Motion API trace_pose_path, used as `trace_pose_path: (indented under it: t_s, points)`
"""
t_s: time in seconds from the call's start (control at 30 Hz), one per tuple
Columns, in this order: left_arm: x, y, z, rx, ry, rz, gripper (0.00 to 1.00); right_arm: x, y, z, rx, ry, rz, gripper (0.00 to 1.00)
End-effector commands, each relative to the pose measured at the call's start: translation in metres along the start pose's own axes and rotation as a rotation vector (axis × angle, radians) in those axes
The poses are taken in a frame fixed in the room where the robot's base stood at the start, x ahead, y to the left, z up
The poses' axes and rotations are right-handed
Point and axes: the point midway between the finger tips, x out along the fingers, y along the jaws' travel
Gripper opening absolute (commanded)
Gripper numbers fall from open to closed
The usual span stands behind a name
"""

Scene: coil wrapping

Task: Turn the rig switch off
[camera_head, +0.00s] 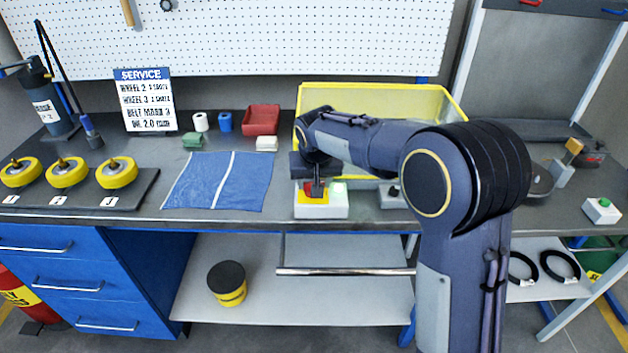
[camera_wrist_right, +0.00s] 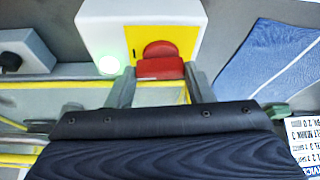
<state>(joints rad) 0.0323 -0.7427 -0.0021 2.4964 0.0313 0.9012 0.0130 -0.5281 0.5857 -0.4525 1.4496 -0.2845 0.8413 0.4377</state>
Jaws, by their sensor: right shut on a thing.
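The rig switch is a white box (camera_head: 322,212) at the front edge of the bench, with a yellow plate, a red knob (camera_head: 308,189) and a green lamp (camera_head: 339,188). In the right wrist view the box (camera_wrist_right: 103,28) is near the top, the lamp (camera_wrist_right: 108,65) glows green, and the red handle (camera_wrist_right: 160,68) stands out from the yellow plate. My right gripper (camera_head: 318,192) reaches down to it from above. In the wrist view its fingers (camera_wrist_right: 161,84) sit on either side of the red handle, shut on it. My left gripper is not in view.
A yellow-rimmed bin (camera_head: 440,100) stands behind my right arm. A grey box with a black knob (camera_head: 391,195) is right of the switch. A blue cloth (camera_head: 215,180) lies to the left. A metal rail (camera_head: 345,271) runs below the bench front.

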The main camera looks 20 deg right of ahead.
Motion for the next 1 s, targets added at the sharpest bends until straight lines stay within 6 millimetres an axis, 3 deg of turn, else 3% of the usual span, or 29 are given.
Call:
trace_pose_path:
  t_s: [1.0]
  points:
    - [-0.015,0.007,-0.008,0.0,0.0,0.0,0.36,0.0,0.005,-0.005,-0.858,0.0,-0.36,0.24]
